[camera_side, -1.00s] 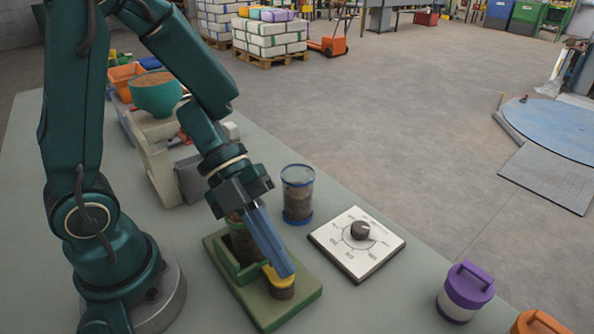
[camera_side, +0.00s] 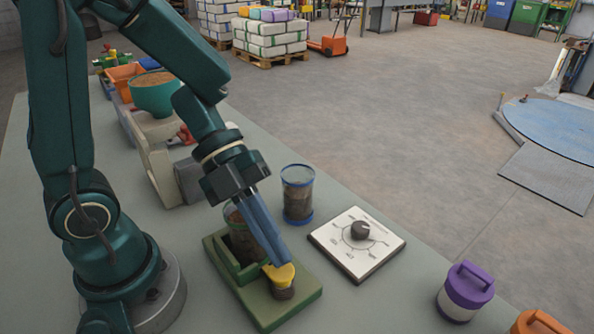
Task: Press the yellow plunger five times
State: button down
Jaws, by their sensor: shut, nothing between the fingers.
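The yellow plunger (camera_side: 281,274) is a yellow cap on a dark round base, at the front end of a green fixture (camera_side: 299,303). My gripper (camera_side: 279,261) is shut and empty, its blue fingers slanting down to the right. The fingertips are at the plunger's top rear edge; I cannot tell whether they touch it. A clear container with brown material (camera_side: 241,240) stands in the green fixture behind the plunger, partly hidden by the fingers.
A white dial panel (camera_side: 357,243) with a black knob lies right of the fixture. A clear jar (camera_side: 298,195) stands behind. Purple-lidded (camera_side: 466,292) and orange-lidded (camera_side: 537,325) jars stand at front right. A teal bowl (camera_side: 154,94) is at the back left.

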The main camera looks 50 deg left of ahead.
jog(key=shift+r, duration=2.55)
dwell(0.9)
jog(key=r, duration=0.4)
jog(key=shift+d+r, duration=0.1)
jog(key=shift+d, duration=0.1)
jog(key=shift+f, duration=4.45)
jog(key=shift+f, duration=0.1)
jog(key=shift+f, duration=0.3)
